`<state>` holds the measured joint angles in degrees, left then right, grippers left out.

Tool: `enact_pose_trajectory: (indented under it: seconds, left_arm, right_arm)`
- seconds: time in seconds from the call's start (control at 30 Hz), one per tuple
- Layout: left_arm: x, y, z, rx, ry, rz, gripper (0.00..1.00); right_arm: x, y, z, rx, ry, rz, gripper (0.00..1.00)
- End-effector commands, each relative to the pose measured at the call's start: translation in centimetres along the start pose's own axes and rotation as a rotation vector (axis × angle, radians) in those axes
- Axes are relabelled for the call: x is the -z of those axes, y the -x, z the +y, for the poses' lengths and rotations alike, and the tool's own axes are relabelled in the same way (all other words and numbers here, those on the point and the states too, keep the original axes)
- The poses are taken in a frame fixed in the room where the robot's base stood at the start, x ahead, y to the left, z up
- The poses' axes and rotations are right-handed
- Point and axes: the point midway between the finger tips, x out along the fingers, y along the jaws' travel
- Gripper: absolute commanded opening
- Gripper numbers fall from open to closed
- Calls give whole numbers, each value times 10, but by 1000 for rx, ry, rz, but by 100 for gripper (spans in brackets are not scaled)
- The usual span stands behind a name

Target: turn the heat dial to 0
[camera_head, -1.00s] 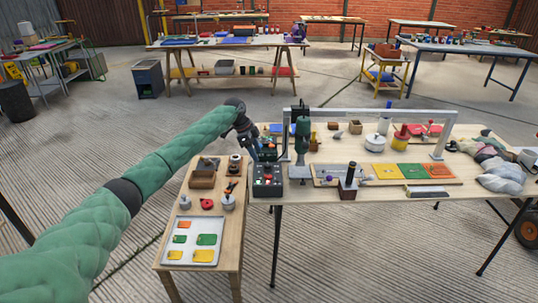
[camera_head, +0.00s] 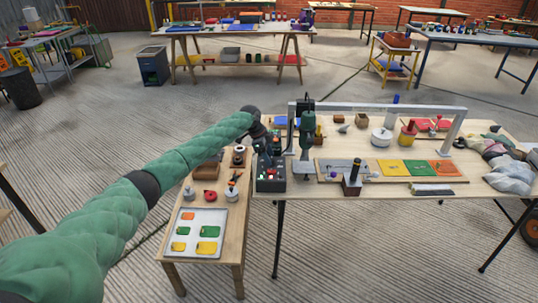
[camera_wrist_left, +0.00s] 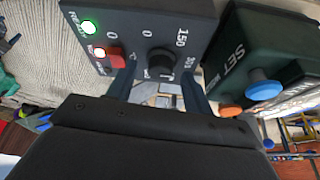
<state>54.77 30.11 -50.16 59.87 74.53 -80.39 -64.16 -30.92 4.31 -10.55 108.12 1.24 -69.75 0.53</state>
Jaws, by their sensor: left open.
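The heat dial (camera_wrist_left: 160,65) is a black knob on a dark control box (camera_wrist_left: 150,22), with printed marks including 0, 150 and what looks like 300. I cannot make out where its pointer stands. My left gripper (camera_wrist_left: 158,82) is open, with its fingers on either side of the dial in the picture; contact is not clear. In the head view the box (camera_head: 270,184) stands at the left end of the wooden table, and my left gripper (camera_head: 267,150) is just behind and above it. The dial is too small to see there. My right gripper is out of view.
A red switch (camera_wrist_left: 115,57) and a lit green lamp (camera_wrist_left: 89,27) are left of the dial. A green box marked SET (camera_wrist_left: 250,50), with a blue button (camera_wrist_left: 264,90), stands close on the right. A green drill press (camera_head: 306,130) is right of the control box.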

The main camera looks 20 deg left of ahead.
Motion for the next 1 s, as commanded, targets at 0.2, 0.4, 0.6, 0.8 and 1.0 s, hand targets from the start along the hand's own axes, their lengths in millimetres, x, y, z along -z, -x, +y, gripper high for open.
enact_pose_trajectory:
  seconds: [0.2,0.4,0.6,0.8,1.0]
  left_arm:
    - [0,-5,0,0,-1,0,51]
    - [0,-5,0,0,-1,0,45]
    - [0,-4,0,0,-1,0,7]
    - [0,-4,0,3,7,-1,7]
    - [0,-4,2,24,62,0,7]
  right_arm:
    - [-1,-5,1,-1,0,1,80]
    - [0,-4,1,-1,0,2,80]
    - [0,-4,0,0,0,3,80]
    - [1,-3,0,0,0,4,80]
    - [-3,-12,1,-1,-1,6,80]
